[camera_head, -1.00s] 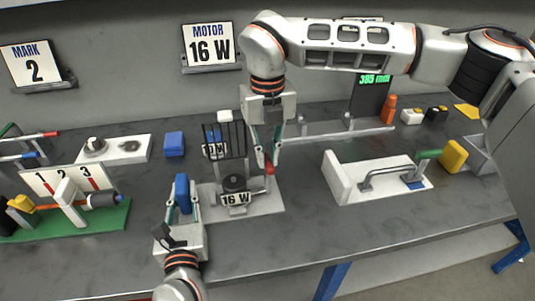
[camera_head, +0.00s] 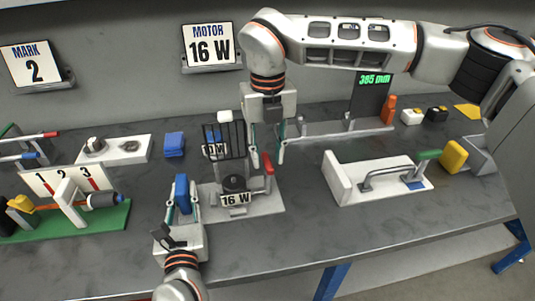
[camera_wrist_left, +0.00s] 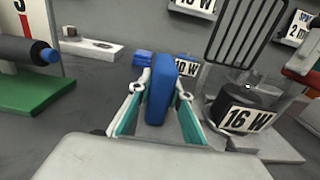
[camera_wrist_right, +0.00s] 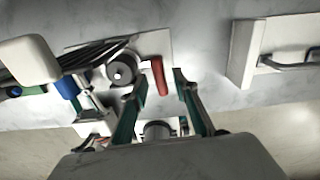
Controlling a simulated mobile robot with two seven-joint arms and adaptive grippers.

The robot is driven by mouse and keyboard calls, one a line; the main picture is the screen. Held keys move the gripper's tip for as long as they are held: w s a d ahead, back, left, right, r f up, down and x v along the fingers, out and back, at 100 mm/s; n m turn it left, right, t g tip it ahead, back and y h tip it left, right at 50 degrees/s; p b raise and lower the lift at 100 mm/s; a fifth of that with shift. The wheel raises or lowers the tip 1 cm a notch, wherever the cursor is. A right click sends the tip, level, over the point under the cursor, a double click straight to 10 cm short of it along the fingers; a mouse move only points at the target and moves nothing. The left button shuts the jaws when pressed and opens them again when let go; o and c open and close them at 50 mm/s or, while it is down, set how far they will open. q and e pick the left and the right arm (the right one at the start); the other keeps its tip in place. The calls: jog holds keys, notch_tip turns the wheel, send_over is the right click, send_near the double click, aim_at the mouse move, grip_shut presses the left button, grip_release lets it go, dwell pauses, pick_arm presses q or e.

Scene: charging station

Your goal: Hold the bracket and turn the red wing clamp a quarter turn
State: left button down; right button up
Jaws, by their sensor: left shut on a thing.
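The red wing clamp (camera_head: 268,164) sits at the right side of a pale fixture plate (camera_head: 264,202). It also shows in the right wrist view (camera_wrist_right: 159,76). My right gripper (camera_head: 267,158) is open, its fingers spread either side of the clamp, with gaps visible. My left gripper (camera_head: 182,208) is shut on an upright blue grip (camera_head: 182,188), seen between its fingers in the left wrist view (camera_wrist_left: 160,90). The blue grip stands left of the fixture, apparently the bracket's; its lower joint is hidden. A dark round motor (camera_head: 234,183) labelled 16 W sits on the plate.
A black wire guard (camera_head: 224,141) rises behind the motor. A white-based fixture with a green-ended lever (camera_head: 428,154) stands at right. A green-based stand (camera_head: 105,222) is at left, a blue block (camera_head: 174,144) behind. The front right tabletop is clear.

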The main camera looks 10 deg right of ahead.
notch_tip(320, 180, up, 12)
jog(key=shift+f, duration=0.15)
dwell(0.4)
pick_arm(q)
jog(key=c, duration=1.8)
grip_release()
jog(key=shift+o, duration=0.2)
